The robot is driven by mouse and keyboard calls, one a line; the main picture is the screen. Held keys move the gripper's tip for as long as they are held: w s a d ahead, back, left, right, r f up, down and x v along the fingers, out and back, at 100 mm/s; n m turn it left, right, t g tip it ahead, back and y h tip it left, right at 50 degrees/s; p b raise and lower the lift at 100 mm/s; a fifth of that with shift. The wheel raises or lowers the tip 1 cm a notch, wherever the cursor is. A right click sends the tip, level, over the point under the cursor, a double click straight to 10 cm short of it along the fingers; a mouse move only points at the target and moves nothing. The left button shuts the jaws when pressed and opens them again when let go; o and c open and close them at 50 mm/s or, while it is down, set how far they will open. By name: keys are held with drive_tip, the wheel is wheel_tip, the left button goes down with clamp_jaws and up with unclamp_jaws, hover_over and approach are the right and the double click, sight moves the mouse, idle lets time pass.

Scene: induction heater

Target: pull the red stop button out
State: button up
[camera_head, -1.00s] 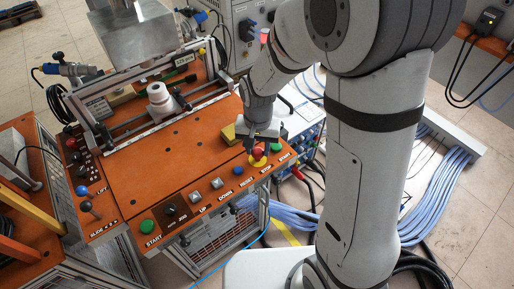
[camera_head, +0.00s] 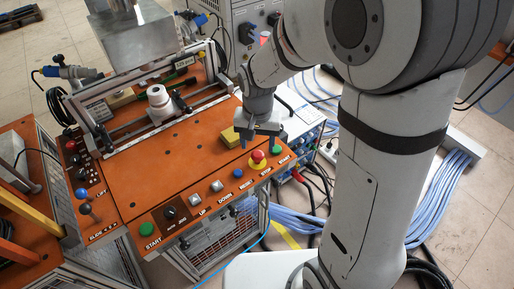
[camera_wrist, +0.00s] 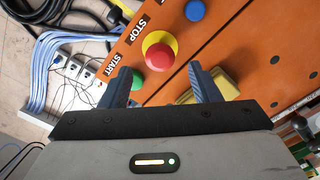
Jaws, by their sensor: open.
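My gripper (camera_head: 258,143) is just behind the button in the head view, fingers pointing down at the panel. It is open and empty in the wrist view (camera_wrist: 161,75), with the two dark fingers apart and not touching the button. The lower part of the button's stem is hidden by its head.
A green START button (camera_head: 276,154) is right of the stop button, and a blue RESET button (camera_head: 238,173) is left. Blue cables lie on the floor beyond.

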sight(258, 154)
drive_tip(key=shift+r, duration=2.3)
